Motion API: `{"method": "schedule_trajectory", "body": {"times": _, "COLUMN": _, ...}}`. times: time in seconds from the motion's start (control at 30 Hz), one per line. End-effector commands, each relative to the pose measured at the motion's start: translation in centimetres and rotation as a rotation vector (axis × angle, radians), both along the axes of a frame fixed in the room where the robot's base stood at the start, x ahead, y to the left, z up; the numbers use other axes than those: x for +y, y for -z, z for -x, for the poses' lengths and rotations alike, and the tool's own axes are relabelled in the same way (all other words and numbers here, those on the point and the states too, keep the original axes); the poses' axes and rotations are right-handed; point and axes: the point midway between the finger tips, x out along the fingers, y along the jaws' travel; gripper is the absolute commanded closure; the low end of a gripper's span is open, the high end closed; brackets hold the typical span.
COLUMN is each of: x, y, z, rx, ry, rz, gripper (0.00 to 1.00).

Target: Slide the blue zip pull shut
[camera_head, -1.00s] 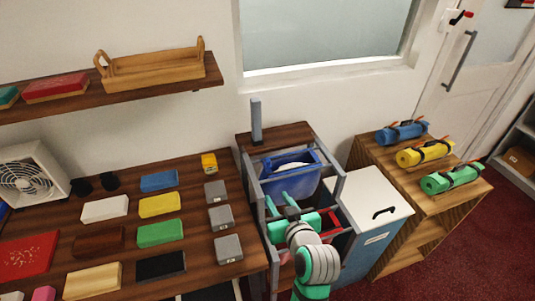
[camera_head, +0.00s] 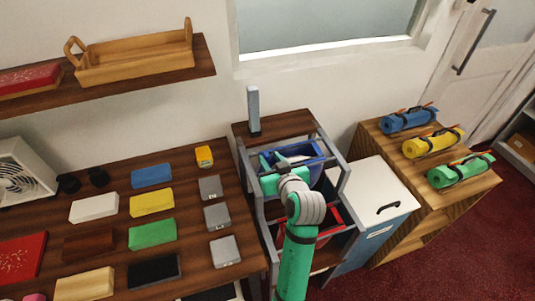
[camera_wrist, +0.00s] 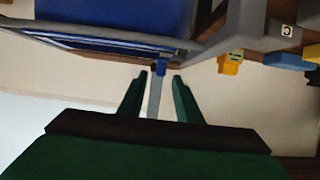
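A blue bin or pouch (camera_head: 310,157) sits in the upper level of the grey-framed rack. Its blue side (camera_wrist: 110,14) fills the top of the wrist view. A small blue piece (camera_wrist: 160,68), which looks like the zip pull, shows at its edge, between my fingertips in the picture. My gripper (camera_wrist: 160,74) is open, with a gap on both sides of that piece; I cannot tell how far beyond the tips it lies. In the head view my gripper (camera_head: 276,160) is over the bin's near left part, and my wrist hides the pull.
A grey upright post (camera_head: 253,111) stands on the rack's back left top. A red bin (camera_head: 325,222) is on the level below. The rack's grey bars (camera_head: 338,170) run close around my arm. A brown table with several coloured blocks lies left, a white-topped cabinet (camera_head: 372,188) right.

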Motion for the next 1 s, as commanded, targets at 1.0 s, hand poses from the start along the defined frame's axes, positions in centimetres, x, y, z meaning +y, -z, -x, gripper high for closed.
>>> {"method": "schedule_trajectory", "body": {"times": 1.0, "x": 1.1, "y": 1.6, "z": -3.8, "rx": -0.001, "ry": 0.002, "rz": 0.000, "gripper": 1.00}}
